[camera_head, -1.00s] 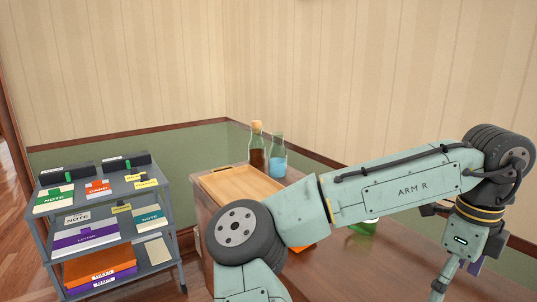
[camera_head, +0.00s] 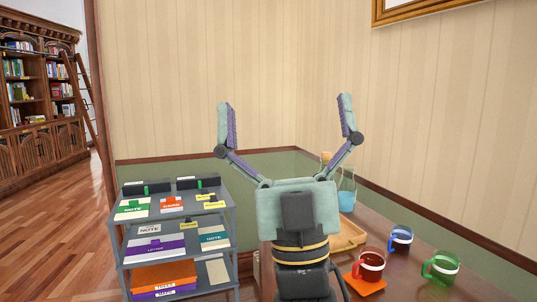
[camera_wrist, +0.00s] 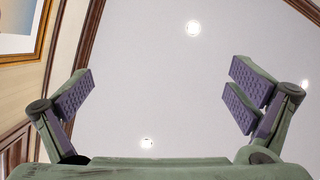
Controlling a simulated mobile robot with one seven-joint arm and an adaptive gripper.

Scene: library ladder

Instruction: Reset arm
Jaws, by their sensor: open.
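My gripper (camera_head: 285,122) is raised upright in the middle of the head view, its two purple-padded fingers spread wide apart. It is open and nothing is between the fingers. In the wrist view my gripper (camera_wrist: 160,98) points up at the white ceiling, with the finger pads far apart and empty. My wrist hides part of the wooden table behind it.
A grey shelf cart (camera_head: 231,230) with notes and letters stands at left. The wooden table (camera_head: 415,285) holds a red mug (camera_head: 370,266), a blue mug (camera_head: 400,240), a green mug (camera_head: 441,267), a wooden tray (camera_head: 350,234) and bottles (camera_head: 346,190). A bookcase (camera_head: 38,100) with a ladder (camera_head: 84,100) is far left.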

